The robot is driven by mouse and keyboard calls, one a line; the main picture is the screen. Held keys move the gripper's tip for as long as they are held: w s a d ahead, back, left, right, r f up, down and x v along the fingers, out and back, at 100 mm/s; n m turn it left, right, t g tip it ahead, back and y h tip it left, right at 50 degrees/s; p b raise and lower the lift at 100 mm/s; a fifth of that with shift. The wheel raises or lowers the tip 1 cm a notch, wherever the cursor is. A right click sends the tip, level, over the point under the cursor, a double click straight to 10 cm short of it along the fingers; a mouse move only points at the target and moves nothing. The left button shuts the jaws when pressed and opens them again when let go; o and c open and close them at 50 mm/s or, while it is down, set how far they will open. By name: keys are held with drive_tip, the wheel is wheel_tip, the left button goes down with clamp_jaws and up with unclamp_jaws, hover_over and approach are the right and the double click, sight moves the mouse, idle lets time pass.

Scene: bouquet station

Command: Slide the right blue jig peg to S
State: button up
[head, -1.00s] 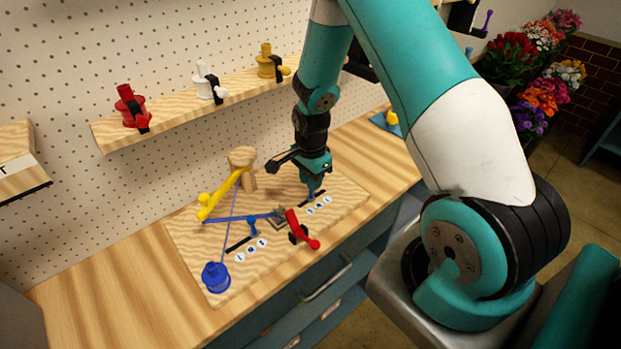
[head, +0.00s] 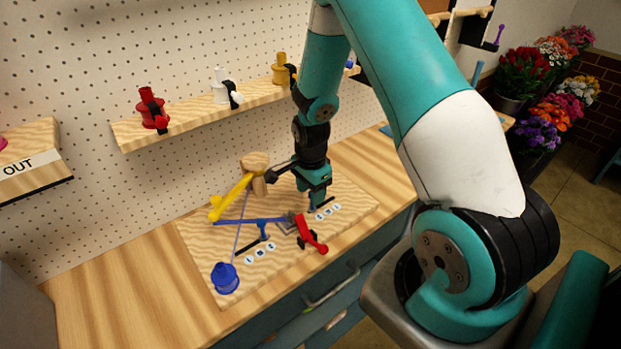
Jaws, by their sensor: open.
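The wooden jig board (head: 205,262) lies on the bench. My gripper (head: 313,203) points down over the board's right slot, its fingers low and close to the board. The right slot (head: 326,202) runs beside a row of round letter labels (head: 328,212), too small to read surely. The right blue peg is mostly hidden behind my fingers, and I cannot tell whether they touch it. The left blue peg (head: 263,231) stands in the left slot with its own labels (head: 259,253).
A blue rod (head: 240,221), a yellow lever (head: 228,200), a wooden post (head: 255,165), a red clamp (head: 312,236) and a blue spool (head: 225,278) crowd the board's left and middle. A shelf (head: 190,113) with spools is behind. Bare bench (head: 125,290) lies left.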

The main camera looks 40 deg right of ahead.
wheel_tip(320, 180, up, 17)
drive_tip(key=b, duration=0.3)
drive_tip(key=shift+r, duration=0.1)
idle(0.4)
drive_tip(key=s+a+r+n+y+b, duration=0.1)
drive_tip(key=s+a+r+n, duration=0.1)
drive_tip(key=s+a+n, duration=0.35)
drive_tip(key=s+a+r+n+y+b, duration=0.1)
drive_tip(key=s+a+n, duration=0.1)
drive_tip(key=a+n, duration=0.65)
drive_tip(key=s+a+r+n+y+b, duration=0.1)
drive_tip(key=s+a+n+y, duration=0.1)
drive_tip(key=s+a+n, duration=0.8)
drive_tip(key=s+n, duration=0.1)
drive_tip(key=s, duration=0.2)
drive_tip(key=shift+r+n, duration=0.15)
drive_tip(key=shift+n, duration=0.25)
